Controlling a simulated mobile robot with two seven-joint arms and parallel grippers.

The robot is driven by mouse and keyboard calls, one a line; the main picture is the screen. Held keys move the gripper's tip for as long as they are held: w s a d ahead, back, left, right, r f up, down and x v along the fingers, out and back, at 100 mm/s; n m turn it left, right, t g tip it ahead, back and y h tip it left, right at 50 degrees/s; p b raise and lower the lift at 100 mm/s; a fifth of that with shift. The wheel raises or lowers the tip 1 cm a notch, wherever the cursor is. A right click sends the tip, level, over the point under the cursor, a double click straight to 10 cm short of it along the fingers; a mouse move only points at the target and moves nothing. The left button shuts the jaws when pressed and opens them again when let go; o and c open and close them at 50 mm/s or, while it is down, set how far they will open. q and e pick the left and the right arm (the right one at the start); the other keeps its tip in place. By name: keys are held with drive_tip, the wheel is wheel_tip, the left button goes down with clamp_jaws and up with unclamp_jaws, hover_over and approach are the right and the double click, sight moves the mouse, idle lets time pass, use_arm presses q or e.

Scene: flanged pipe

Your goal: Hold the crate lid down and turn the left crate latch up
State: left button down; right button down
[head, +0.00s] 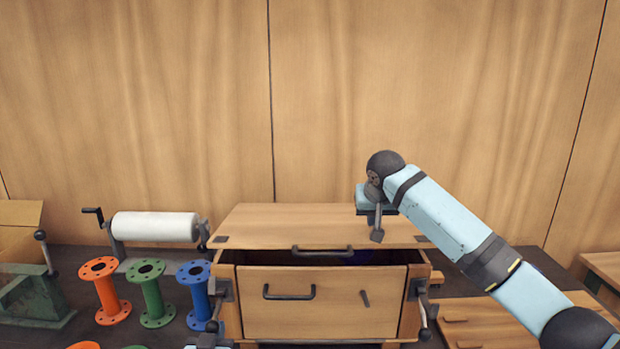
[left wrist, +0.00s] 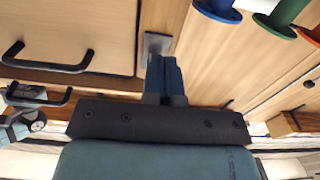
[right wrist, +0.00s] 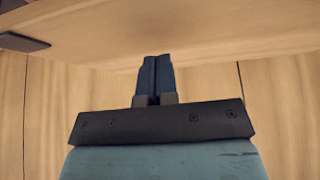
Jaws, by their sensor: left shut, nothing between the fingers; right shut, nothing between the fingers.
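The wooden crate's lid (head: 300,228) lies across its top, with a dark gap under its front edge. My right gripper (head: 376,236) is shut, pointing down at the right part of the lid; its fingertips (right wrist: 157,60) are at or close to the wood, and contact is unclear. The left crate latch (head: 222,290) is on the crate's left front corner, its dark lever hanging down. My left gripper (left wrist: 164,62) is shut and empty, its tips by a grey metal plate on the crate. In the head view it is mostly out of frame near the lower left.
The crate front has a dark handle (head: 289,292), and the lid has another (head: 322,251). The right latch (head: 418,290) is on the right corner. Orange (head: 104,290), green (head: 152,293) and blue (head: 194,291) flanged pipes stand close left of the crate. A white roll (head: 155,227) is behind them.

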sight(215, 313)
drive_tip(key=shift+f, duration=0.15)
idle(0.5)
drive_tip(key=shift+s+f, duration=0.1)
drive_tip(key=shift+f, duration=2.45)
use_arm(q)
drive_tip(key=shift+w+r, duration=0.15)
drive_tip(key=shift+r, duration=1.45)
drive_tip(key=shift+w+r, duration=0.15)
drive_tip(key=shift+r, duration=1.4)
drive_tip(key=s+f, duration=0.2)
drive_tip(key=s, duration=0.5)
drive_tip(key=shift+f, duration=0.1)
